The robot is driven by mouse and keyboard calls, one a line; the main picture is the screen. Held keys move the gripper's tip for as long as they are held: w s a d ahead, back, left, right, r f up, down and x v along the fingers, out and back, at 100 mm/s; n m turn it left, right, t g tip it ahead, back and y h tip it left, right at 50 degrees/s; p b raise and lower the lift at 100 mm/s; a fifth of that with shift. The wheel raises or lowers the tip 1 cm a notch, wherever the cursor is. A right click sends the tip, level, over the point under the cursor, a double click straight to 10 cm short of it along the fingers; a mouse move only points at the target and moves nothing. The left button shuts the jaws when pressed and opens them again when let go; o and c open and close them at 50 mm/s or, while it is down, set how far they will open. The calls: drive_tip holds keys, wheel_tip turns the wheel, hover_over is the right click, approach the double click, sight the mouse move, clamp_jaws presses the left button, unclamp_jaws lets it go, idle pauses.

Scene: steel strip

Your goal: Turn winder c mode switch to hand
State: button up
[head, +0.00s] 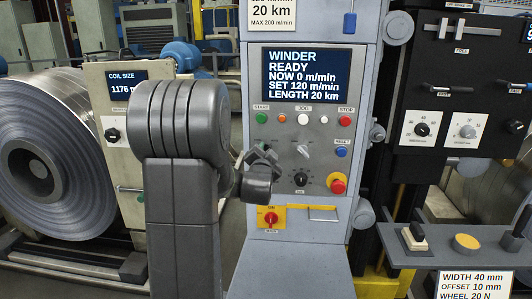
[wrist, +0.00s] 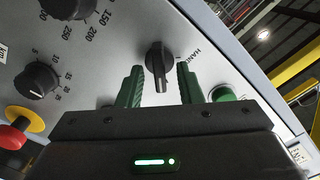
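The mode switch (wrist: 157,66) is a black rotary knob on the grey panel in the wrist view. Its grip stands about upright in the picture, and a HAND label (wrist: 194,50) is at its upper right. My gripper (wrist: 160,72) is open, with one green finger on each side of the knob. Gaps show between the knob and both fingers, so it is not gripped. In the head view my gripper is in front of the left part of the winder panel (head: 325,218). It hides the knob there.
In the wrist view a scaled dial (wrist: 38,80) and a red emergency stop (wrist: 13,137) are at left, and a green button (wrist: 222,93) is close to the right finger. In the head view the display (head: 305,73) reads READY. A steel coil (head: 85,120) stands at left.

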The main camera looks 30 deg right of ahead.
drive_tip(key=shift+c, duration=0.4)
clamp_jaws()
drive_tip(key=shift+f+n+b, duration=0.1)
drive_tip(key=shift+n+b, duration=0.3)
drive_tip(key=shift+b, duration=0.05)
drive_tip(key=n+b, duration=0.2)
drive_tip(key=n, duration=0.3)
drive_tip(key=n+b, duration=0.2)
drive_tip(key=n, duration=0.4)
drive_tip(key=n+b, duration=0.1)
drive_tip(key=n, duration=0.5)
drive_tip(key=shift+w+a+b, duration=0.2)
drive_tip(key=shift+a+b, duration=0.1)
drive_tip(key=shift+b, duration=0.1)
